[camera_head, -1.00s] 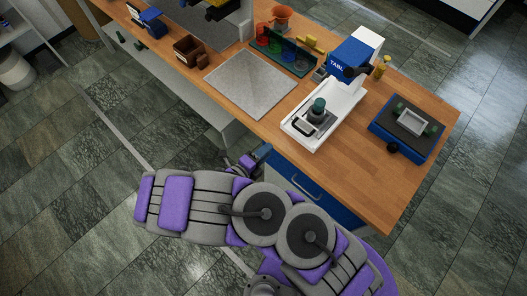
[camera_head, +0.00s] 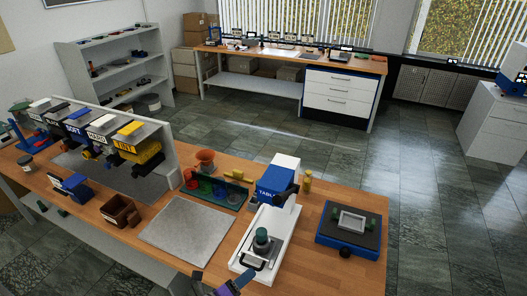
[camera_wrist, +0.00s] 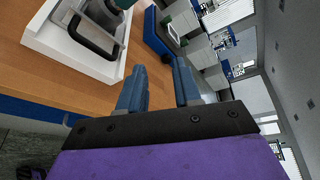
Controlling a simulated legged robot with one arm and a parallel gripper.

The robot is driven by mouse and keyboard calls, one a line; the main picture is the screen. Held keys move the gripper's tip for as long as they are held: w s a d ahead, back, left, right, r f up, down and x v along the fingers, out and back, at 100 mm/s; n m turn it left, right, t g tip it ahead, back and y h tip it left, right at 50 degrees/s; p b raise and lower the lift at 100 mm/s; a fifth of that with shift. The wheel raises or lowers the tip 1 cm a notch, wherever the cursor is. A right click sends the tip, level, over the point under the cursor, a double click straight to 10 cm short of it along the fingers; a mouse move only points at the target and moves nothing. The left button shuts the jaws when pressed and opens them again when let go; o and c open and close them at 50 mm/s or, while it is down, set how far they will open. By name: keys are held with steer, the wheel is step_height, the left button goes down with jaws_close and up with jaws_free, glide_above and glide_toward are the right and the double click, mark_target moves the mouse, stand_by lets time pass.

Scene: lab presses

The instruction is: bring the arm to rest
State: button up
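My gripper (camera_wrist: 158,82) shows in the wrist view with its two blue fingers apart and nothing between them. In the head view only a small part of my gripper (camera_head: 226,287) shows at the bottom edge, in front of the wooden bench (camera_head: 310,265). It is close to the front end of the white press base (camera_head: 250,262); I cannot tell the exact gap. Most of my arm is out of the head view. In the wrist view the purple wrist housing fills the lower part.
The blue and white press (camera_head: 280,185) stands on the bench. A blue device with a grey tray (camera_head: 349,235) is right of it, and a grey mat (camera_head: 187,228) left of it. Several labelled dispensers (camera_head: 100,130) stand farther left. Open floor (camera_head: 300,142) lies behind the bench.

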steer(key=s+d+r+m+g+b, duration=0.1)
steer(key=s+d+r+m+g, duration=0.1)
steer(key=d+r+m+g, duration=0.35)
steer(key=s+d+r+m+g+h+b, duration=0.1)
steer(key=s+d+r+m+g, duration=0.15)
steer(key=d+m, duration=0.65)
steer(key=s+d+r+m+g+b, duration=0.1)
steer(key=d+r+m+g, duration=0.25)
steer(key=d+m, duration=0.35)
steer(key=s+d+r+m+g+y+b, duration=0.25)
steer(key=s+m+g+y, duration=0.2)
steer(key=s+m, duration=0.55)
steer(key=s+a+m+t+y+b, duration=0.1)
steer(key=s+a+m+t+y, duration=0.1)
steer(key=s+m+y, duration=0.4)
steer(key=s+a+m, duration=0.1)
steer(key=s+m, duration=0.1)
steer(key=m, duration=0.1)
steer(key=shift+s+a+r+y+b, duration=0.25)
steer(key=shift+s+r+y+b, duration=0.05)
steer(key=shift+y+b, duration=0.05)
